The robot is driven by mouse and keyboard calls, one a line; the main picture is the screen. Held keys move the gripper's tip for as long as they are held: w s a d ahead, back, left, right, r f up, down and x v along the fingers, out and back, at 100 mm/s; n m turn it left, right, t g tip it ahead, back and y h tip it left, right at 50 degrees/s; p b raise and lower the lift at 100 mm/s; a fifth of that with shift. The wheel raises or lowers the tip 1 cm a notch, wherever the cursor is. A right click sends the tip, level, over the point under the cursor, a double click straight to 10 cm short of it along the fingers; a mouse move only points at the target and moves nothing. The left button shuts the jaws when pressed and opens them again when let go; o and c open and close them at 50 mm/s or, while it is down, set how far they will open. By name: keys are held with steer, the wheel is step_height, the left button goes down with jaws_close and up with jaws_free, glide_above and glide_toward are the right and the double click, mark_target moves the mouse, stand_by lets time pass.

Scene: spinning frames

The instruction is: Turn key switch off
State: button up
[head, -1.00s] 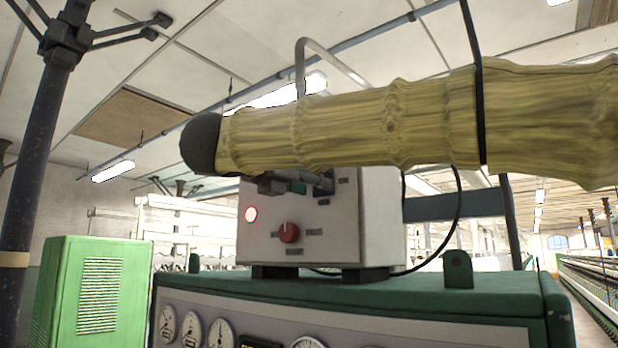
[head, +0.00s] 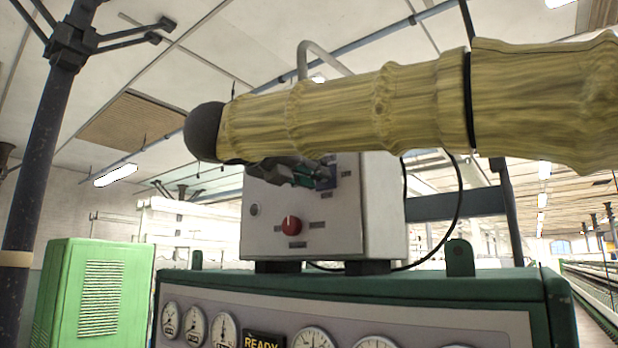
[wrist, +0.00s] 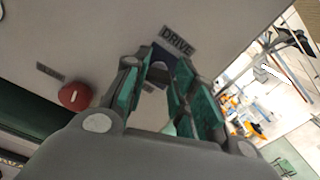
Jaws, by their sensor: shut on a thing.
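The key switch is on the front of a pale control box (head: 376,215), on a dark blue plate (wrist: 163,50) under a DRIVE label (wrist: 178,40) in the wrist view. My gripper (head: 318,174) is at this plate, tilted, with its green-padded fingers against the upper front of the box. In the wrist view my gripper (wrist: 163,66) is shut on the key, which is mostly hidden between the fingers. The key's exact angle cannot be told. The round lamp (head: 255,210) on the box is dark.
A red knob (head: 291,225) sits below my gripper, also in the wrist view (wrist: 74,96). The box stands on a green cabinet (head: 430,286) with dials and a lit READY sign (head: 264,343). A black cable loops behind the box. A light green cabinet (head: 100,290) stands left.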

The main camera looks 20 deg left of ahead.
steer(key=shift+w+f+n, duration=0.1)
steer(key=shift+n, duration=3.4)
steer(key=shift+w+f+n, duration=0.1)
steer(key=shift+n, duration=3.4)
steer(key=shift+p, duration=0.3)
steer(key=o, duration=1)
steer(key=shift+w, duration=0.1)
steer(key=v, duration=1.2)
